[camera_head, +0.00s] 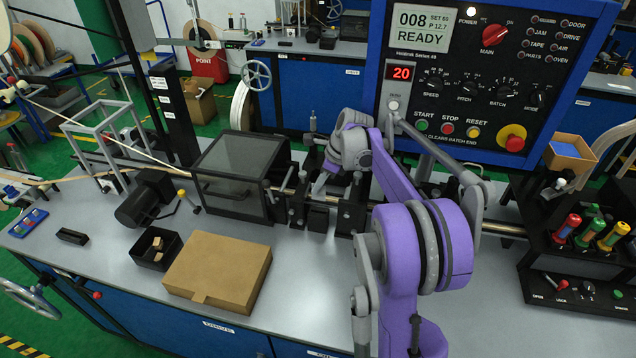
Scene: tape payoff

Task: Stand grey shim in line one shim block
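I cannot pick out a grey shim for sure in the head view. I cannot tell which part is the line one shim block; a small dark slotted block (72,237) lies on the bench at the left, and black clamp blocks (318,218) stand along the steel rod in the middle. My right gripper (323,186) is over the rod line, just right of the dark glass-topped box. Its fingertips are small and partly lost against the black fixtures, so what is between them is unclear. My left gripper is out of view.
A closed cardboard box (218,268) and a black tray (143,258) with brown pieces are at the front left. The glass-topped box (238,172) stands behind them. The control panel (488,75) rises behind my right arm. A black tool rack (570,275) is at the right.

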